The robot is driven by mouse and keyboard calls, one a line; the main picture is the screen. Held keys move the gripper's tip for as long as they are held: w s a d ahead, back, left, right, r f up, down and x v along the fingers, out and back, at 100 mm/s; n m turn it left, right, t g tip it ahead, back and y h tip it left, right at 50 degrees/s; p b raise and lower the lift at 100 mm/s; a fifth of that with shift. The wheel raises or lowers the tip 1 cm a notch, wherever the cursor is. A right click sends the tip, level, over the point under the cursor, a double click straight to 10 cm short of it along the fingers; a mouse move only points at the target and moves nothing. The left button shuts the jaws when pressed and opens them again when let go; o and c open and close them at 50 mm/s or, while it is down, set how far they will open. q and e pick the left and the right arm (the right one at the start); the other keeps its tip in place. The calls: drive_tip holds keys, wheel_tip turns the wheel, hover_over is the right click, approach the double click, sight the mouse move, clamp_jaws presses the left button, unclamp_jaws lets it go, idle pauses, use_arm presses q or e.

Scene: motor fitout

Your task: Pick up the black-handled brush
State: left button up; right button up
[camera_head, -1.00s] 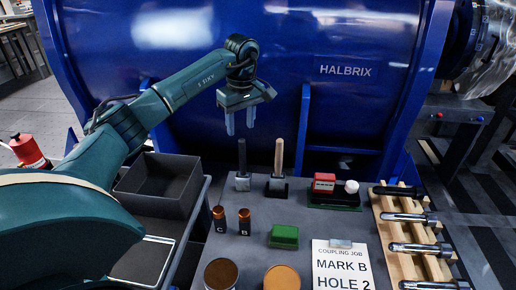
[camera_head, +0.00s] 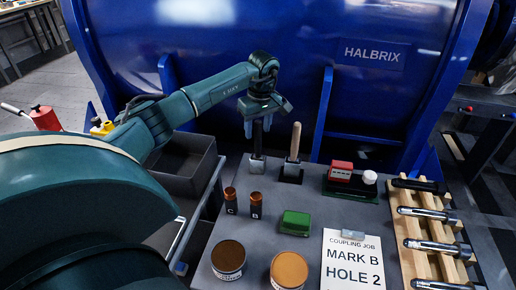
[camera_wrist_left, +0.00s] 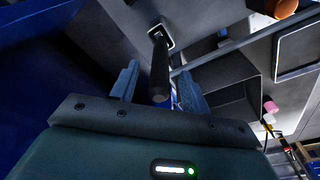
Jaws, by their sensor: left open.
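The black-handled brush (camera_head: 257,145) stands upright in a small holder at the back left of the grey table. In the left wrist view its black handle (camera_wrist_left: 159,72) points toward the camera. My left gripper (camera_head: 258,130) is open, pointing down over the brush. Its two fingers lie on either side of the handle's upper part, and I see no contact. The gripper hides the top of the handle in the head view. My right gripper is not in view.
A wooden-handled brush (camera_head: 295,142) stands just right of the black one. A dark open bin (camera_head: 185,165) is at left. Two small copper-coloured cylinders (camera_head: 230,200) stand in front.

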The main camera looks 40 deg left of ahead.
use_arm(q)
wheel_tip(320, 180, down, 2)
drive_tip(key=shift+a+f, duration=0.1)
clamp_jaws()
idle(0.5)
